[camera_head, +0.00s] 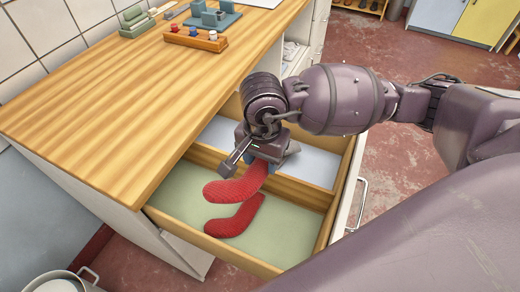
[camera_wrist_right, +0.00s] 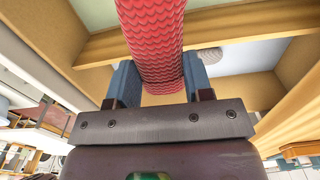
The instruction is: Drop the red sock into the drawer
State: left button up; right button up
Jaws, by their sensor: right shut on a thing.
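My right gripper (camera_head: 262,163) is over the open drawer (camera_head: 214,246), shut on a red knitted sock (camera_head: 232,190). The held sock hangs toward the left over the near, green-lined compartment. In the right wrist view the red ribbed sock (camera_wrist_right: 152,40) sits between the two blue finger pads. A second red sock shape (camera_head: 236,217) shows just below it, seemingly lying on the green drawer floor. I cannot tell whether the held sock touches the drawer floor or the other sock. My left gripper is not in view.
A wooden divider (camera_head: 303,191) separates the green compartment from a pale blue one (camera_head: 225,135). The wooden countertop (camera_head: 120,100) overhangs on the left, with a rack of small colored pieces (camera_head: 196,38) on it. A metal pot (camera_head: 58,284) stands at the lower left.

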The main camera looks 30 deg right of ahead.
jog(key=shift+f, duration=0.45)
jog(key=o, duration=0.9)
jog(key=shift+o, duration=0.2)
notch_tip(320, 180, up, 9)
jog(key=shift+r+p, duration=0.15)
jog(key=shift+p, duration=0.5)
jog(key=shift+r, duration=0.8)
